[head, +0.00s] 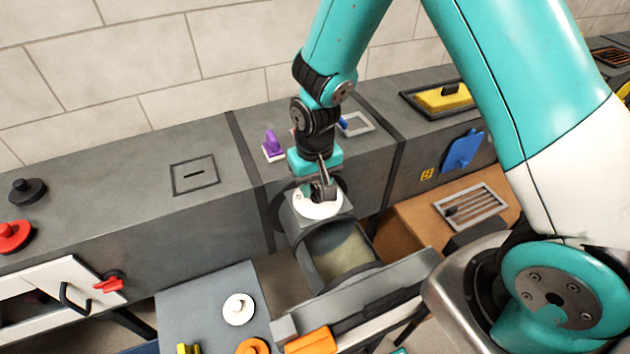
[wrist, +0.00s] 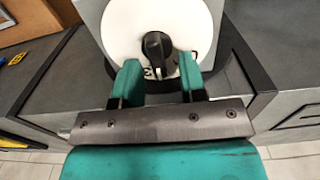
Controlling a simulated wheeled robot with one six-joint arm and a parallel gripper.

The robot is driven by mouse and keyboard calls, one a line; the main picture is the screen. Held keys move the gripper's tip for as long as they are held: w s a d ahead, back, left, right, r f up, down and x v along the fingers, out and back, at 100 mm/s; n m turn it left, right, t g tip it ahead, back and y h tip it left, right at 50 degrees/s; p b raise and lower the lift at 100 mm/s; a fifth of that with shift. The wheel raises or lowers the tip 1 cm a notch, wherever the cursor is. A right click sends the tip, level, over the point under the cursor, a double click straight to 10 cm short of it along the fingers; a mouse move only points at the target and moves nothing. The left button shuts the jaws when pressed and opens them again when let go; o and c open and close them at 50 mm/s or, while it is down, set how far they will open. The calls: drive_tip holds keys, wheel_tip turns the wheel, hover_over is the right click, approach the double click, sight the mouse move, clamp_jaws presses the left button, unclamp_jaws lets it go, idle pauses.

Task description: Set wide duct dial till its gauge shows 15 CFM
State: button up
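The white round dial (head: 313,208) sits on top of a short grey duct piece in the middle of the head view. In the wrist view, the dial's white face (wrist: 120,28) carries a black knob (wrist: 157,50) with some dark marks near its lower edge. My gripper (head: 322,191) reaches down over the dial. In the wrist view my gripper (wrist: 161,70) has its two teal fingers apart, one on each side of the knob's lower end, with small gaps showing. I cannot make out a gauge reading in either view.
Below the dial is an open duct mouth (head: 340,250). A purple-handled part (head: 272,146) stands close behind on the left. A grey table (head: 190,305) at the front holds a white knob-like disc (head: 239,308). A yellow-topped panel (head: 444,97) and blue flap (head: 463,151) lie to the right.

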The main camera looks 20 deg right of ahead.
clamp_jaws()
drive_tip(key=shift+n, duration=0.3)
drive_tip(key=shift+a+n, duration=0.2)
drive_tip(key=shift+n, duration=1.1)
drive_tip(key=shift+a+n, duration=0.15)
drive_tip(key=shift+n, duration=1.15)
unclamp_jaws()
drive_tip(key=shift+s, duration=0.1)
